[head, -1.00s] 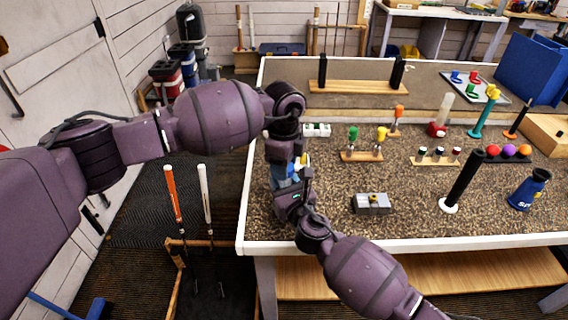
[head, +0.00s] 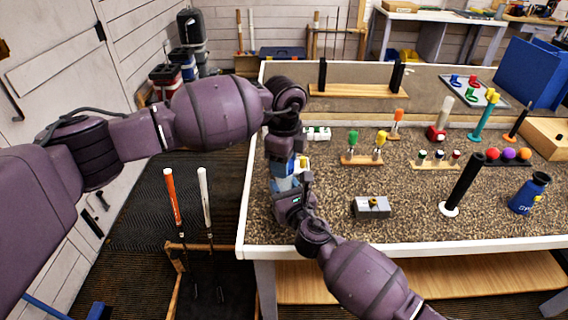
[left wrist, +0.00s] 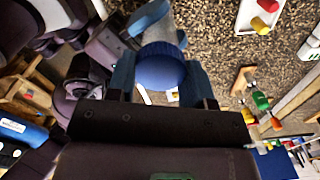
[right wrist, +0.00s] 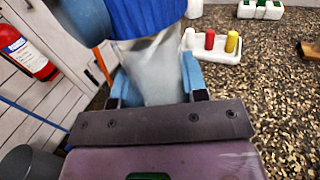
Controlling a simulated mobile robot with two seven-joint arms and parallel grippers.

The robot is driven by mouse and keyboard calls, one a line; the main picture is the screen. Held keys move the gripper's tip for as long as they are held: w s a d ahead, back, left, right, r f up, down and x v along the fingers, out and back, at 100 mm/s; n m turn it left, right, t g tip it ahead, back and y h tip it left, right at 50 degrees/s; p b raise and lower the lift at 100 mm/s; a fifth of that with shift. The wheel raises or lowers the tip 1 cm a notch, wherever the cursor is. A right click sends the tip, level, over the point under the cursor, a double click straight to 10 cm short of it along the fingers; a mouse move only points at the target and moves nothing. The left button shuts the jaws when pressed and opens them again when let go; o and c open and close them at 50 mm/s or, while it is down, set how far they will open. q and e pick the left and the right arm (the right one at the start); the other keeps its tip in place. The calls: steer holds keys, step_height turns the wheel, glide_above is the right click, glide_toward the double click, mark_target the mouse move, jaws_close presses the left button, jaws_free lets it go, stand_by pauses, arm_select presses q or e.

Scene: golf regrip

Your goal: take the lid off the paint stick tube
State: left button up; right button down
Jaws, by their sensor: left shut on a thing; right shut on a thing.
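The paint stick tube is translucent and whitish, and it shows in the right wrist view (right wrist: 152,75). Its ribbed blue lid is at the top of that view (right wrist: 148,15) and faces the camera in the left wrist view (left wrist: 160,72). My left gripper (head: 284,166) is shut around the lid from above. My right gripper (head: 291,186) is shut around the tube's body below the lid. The tube is held above the bench. In the head view both grippers mostly hide it.
A white holder with white, red and yellow pegs (right wrist: 213,57) stands close to the tube. A grey block (head: 371,208), a black post on a white base (head: 462,185) and wooden stands with coloured tops (head: 362,159) stand further right. The speckled bench front (head: 410,222) is mostly clear.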

arm_select(q)
steer(key=shift+r, duration=0.15)
steer(key=shift+r, duration=1.95)
arm_select(e)
steer(key=c, duration=0.6)
jaws_free()
steer(key=shift+o, duration=0.2)
steer(key=shift+s, duration=0.1)
